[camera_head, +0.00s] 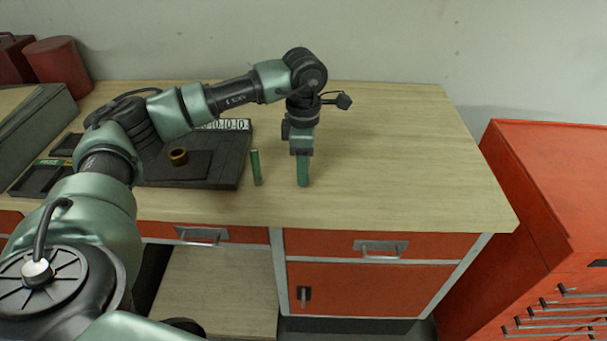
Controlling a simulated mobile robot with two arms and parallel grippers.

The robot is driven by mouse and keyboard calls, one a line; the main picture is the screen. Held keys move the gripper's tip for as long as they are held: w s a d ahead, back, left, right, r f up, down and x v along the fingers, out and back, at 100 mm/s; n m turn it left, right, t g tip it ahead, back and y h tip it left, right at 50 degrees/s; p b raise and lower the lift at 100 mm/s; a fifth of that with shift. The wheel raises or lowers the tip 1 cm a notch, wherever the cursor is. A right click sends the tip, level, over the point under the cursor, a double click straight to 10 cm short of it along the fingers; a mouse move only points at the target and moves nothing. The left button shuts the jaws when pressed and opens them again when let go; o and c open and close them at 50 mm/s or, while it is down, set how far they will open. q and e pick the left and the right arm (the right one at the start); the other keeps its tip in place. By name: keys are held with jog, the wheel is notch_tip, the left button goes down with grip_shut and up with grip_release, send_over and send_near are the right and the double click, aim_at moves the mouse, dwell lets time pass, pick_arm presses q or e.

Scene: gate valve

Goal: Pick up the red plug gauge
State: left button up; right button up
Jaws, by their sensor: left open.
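I cannot make out a red plug gauge in this view; it may be hidden behind my arm or gripper. A slim green cylinder with a dark lower end (256,167) stands upright on the workbench, just left of my left gripper. My left gripper (303,180) points down over the bench, right of the dark tray. It is open, seen edge-on so that one green finger shows, and nothing is visible in it. I cannot tell whether its tip touches the bench. My right gripper is not in view.
A dark tray (225,172) holds a brass ring (178,156) and has a marked white strip (225,125) behind it. A red cylinder (60,61) stands at the back left. A red tool cabinet (540,190) is at the right. The workbench (415,155) is clear on its right side.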

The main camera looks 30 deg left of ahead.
pick_arm(q)
grip_shut()
jog(key=shift+r, duration=0.15)
